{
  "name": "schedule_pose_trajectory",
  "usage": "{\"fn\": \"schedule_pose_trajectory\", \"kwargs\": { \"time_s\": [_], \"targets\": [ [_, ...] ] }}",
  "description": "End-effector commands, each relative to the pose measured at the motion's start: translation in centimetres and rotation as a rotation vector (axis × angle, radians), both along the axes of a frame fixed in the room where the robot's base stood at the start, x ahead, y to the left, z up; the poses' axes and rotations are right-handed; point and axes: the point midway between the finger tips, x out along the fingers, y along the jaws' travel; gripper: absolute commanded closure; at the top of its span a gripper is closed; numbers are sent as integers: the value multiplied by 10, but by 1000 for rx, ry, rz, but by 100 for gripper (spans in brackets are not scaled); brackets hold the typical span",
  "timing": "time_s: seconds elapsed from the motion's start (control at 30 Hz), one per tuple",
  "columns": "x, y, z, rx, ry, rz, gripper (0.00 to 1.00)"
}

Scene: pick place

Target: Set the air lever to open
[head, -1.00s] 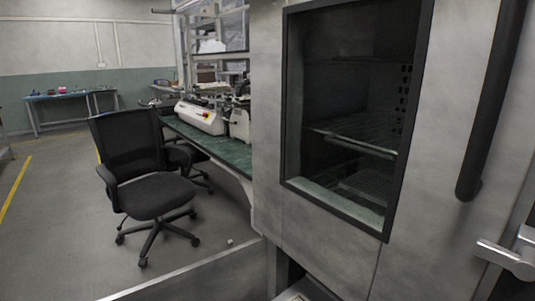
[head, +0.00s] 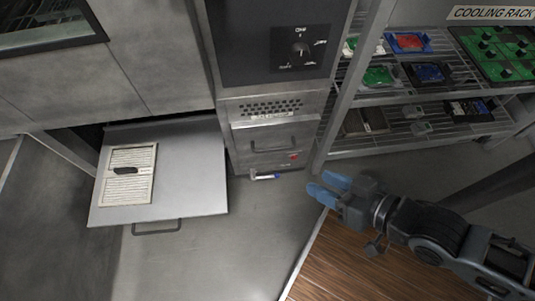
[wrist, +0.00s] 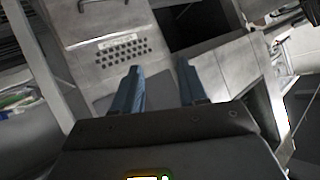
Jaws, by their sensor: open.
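I cannot make out the lever in the wrist view.
A black panel with a rotary knob (head: 300,50) is above the vent grille (head: 271,108). A cooling rack (head: 450,95) holding circuit boards stands at right. A wooden surface (head: 345,265) lies below my arm.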

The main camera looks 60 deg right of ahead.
Motion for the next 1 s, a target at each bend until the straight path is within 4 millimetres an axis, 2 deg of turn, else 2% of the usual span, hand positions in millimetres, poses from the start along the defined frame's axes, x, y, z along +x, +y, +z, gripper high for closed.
{"fn": "schedule_pose_trajectory", "kwargs": {
  "time_s": [0.03, 0.2, 0.4, 0.5, 0.6, 0.73, 0.87, 1.0],
  "targets": [
    [6, -14, -55, 67, 36, -85, 58],
    [15, -52, -181, 331, 153, -372, 58],
    [28, -96, -308, 666, 240, -727, 58],
    [36, -117, -361, 847, 265, -903, 58],
    [45, -137, -407, 1033, 283, -1072, 58],
    [58, -160, -447, 1259, 295, -1255, 58],
    [68, -175, -467, 1422, 303, -1370, 58],
    [74, -182, -473, 1507, 307, -1425, 58]
  ]
}}
